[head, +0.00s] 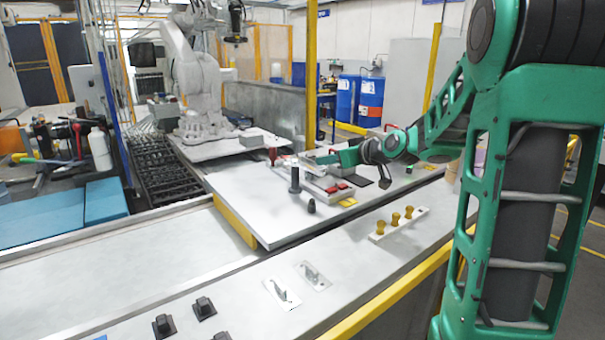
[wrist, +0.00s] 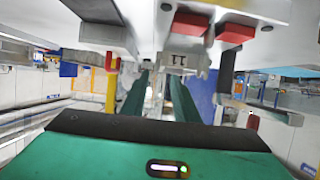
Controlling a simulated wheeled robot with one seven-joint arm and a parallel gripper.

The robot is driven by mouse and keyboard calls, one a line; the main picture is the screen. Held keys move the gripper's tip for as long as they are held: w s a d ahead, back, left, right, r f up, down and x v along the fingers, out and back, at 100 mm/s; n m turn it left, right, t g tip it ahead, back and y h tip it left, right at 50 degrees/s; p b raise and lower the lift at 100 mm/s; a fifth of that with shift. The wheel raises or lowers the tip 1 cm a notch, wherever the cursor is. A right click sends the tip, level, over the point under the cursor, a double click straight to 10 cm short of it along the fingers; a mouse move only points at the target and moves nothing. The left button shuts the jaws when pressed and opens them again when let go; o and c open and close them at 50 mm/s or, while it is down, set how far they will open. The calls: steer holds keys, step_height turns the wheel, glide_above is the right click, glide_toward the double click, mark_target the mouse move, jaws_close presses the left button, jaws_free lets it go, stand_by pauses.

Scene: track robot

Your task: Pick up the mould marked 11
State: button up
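The mould marked 11 (wrist: 184,62) is a grey metal piece, seen in the wrist view just beyond the fingertips at the top centre. The number 11 shows on its near face. My gripper (wrist: 160,80) has two green fingers with a clear gap between them; it looks open and empty. In the head view my gripper (head: 322,159) reaches left, low over the back table, beside a fixture with red blocks (head: 337,188). The mould cannot be made out clearly there.
A dark upright post (head: 295,180) and a small black knob (head: 311,206) stand close by on the white table (head: 260,205). A strip with yellow knobs (head: 395,222) lies nearer. A white robot arm (head: 195,75) stands behind. The table's left part is clear.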

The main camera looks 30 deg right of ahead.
mark_target(314, 162)
steer(key=shift+x, duration=3.15)
steer(key=shift+a, duration=0.15)
jaws_close()
